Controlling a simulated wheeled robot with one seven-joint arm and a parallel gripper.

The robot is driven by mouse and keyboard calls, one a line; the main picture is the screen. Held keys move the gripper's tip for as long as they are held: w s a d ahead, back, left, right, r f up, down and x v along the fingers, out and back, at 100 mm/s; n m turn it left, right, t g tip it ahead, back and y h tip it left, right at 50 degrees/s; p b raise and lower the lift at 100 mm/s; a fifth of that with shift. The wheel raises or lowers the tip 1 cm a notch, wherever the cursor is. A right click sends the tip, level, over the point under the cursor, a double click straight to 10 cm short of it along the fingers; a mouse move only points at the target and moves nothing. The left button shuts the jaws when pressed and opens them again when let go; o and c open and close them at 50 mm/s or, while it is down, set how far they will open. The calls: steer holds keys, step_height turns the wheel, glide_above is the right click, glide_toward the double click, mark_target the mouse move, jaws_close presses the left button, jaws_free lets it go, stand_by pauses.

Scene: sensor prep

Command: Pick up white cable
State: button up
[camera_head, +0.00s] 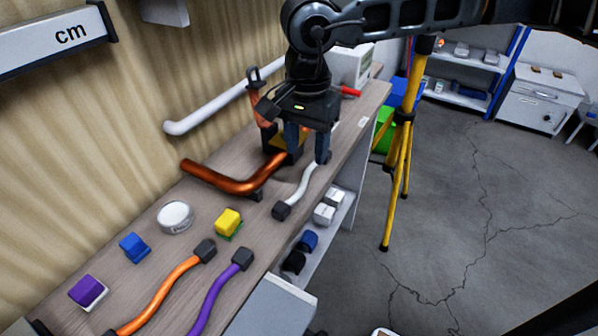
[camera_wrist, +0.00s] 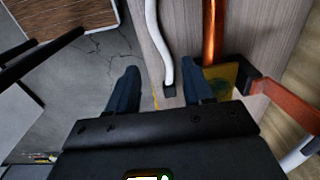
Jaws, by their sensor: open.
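The white cable (camera_head: 301,187) lies slightly curved on the wooden shelf top, near its right edge, with dark connectors at its ends. My gripper (camera_head: 307,156) is over its far end, fingers pointing down. In the wrist view, the white cable (camera_wrist: 161,42) runs down from the top edge, and its dark end shows between the open fingers of my gripper (camera_wrist: 160,82), closer to the right finger. Nothing is held. I cannot tell how high the fingertips are above the shelf top.
A copper pipe (camera_head: 228,184) lies left of the cable, and an orange clamp-like tool (camera_head: 262,125) stands behind it. A yellow block (camera_head: 228,221), an orange cable (camera_head: 165,290) and a purple cable (camera_head: 215,292) are nearer. A yellow tripod (camera_head: 405,150) stands right of the shelf.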

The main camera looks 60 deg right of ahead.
mark_target(305, 178)
steer(key=shift+w+f+p, duration=0.15)
steer(key=shift+f+p, duration=0.65)
steer(key=shift+f, duration=3)
steer(key=shift+c, duration=0.5)
jaws_close()
